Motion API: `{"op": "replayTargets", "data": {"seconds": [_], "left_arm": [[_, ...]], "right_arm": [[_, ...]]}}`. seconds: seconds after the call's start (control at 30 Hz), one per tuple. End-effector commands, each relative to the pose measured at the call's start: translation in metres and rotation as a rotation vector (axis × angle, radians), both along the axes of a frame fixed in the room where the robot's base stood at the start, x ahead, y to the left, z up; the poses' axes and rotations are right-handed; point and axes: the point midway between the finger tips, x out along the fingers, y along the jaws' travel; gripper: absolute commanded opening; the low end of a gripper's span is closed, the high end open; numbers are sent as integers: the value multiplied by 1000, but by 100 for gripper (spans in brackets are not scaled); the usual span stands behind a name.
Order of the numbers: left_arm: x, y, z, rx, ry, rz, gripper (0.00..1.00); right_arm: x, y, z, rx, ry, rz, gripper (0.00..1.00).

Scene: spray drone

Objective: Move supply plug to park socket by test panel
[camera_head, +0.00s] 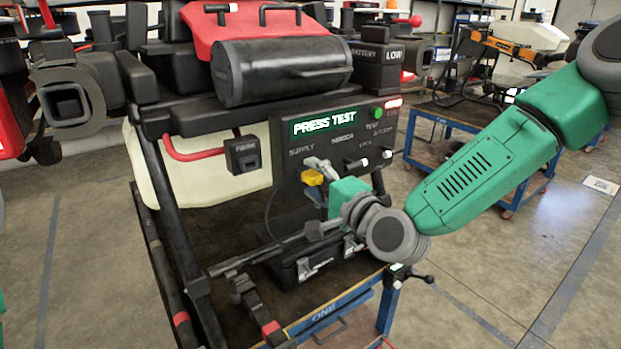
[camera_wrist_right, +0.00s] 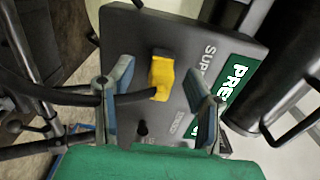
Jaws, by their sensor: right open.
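The yellow supply plug (camera_head: 313,178) sits on the front of the dark test panel (camera_head: 345,147), below the SUPPLY label. In the right wrist view the plug (camera_wrist_right: 161,76) lies ahead of and between my fingers, with a black cable running from it to the left. My right gripper (camera_wrist_right: 161,98) is open, its two fingers apart on either side of the plug and cable; I see no grip on it. In the head view the right gripper (camera_head: 318,178) is partly hidden by its own wrist. A dark round opening (camera_wrist_right: 142,128) shows on the panel below the plug; I cannot tell if it is the park socket. My left gripper is not in view.
The panel's screen (camera_head: 323,122) reads PRESS TEST, with a green button (camera_head: 377,114) at right. A black cylinder (camera_head: 282,71) hangs above it. A black case (camera_head: 302,262) lies below on the blue cart (camera_head: 335,312). Dark frame legs stand at left.

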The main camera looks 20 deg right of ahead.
Motion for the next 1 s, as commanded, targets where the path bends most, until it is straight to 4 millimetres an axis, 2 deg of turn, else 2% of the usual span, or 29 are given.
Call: {"op": "replayTargets", "data": {"seconds": [0.73, 0.77, 0.8, 0.87, 1.0], "left_arm": [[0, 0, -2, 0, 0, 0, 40], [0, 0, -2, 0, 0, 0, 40], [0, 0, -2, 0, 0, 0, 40], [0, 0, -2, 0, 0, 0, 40], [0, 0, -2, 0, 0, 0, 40]], "right_arm": [[0, 0, 0, 1, 0, 0, 45], [0, 0, 0, 1, 0, 0, 38], [0, 0, 0, 1, 0, 0, 24], [0, 0, 0, 1, 0, 0, 3], [0, 0, 1, 0, 0, 0, 0]]}}
